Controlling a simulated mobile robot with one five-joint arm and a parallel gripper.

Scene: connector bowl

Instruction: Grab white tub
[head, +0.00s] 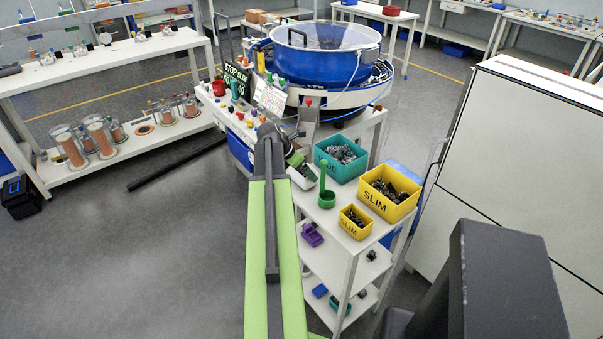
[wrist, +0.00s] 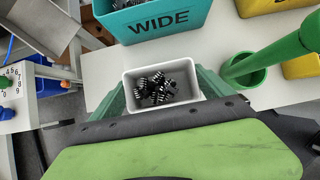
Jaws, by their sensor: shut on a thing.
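The white tub (wrist: 187,69) is a small rectangular open container holding several small black parts. In the wrist view it sits between the two green fingers of my gripper (wrist: 165,90), which is shut on it from both sides. In the head view the white tub (head: 303,181) is partly hidden behind my arm, at the left part of the white table's top. My gripper in the head view (head: 294,160) is mostly hidden by my arm. Whether the tub touches the table is hard to tell.
A teal WIDE bin (head: 342,158) stands just behind the tub. Yellow SLIM bins (head: 388,192) and a green post holder (head: 326,198) stand to the right on the white table (head: 327,232). A blue bowl machine (head: 325,62) is farther back.

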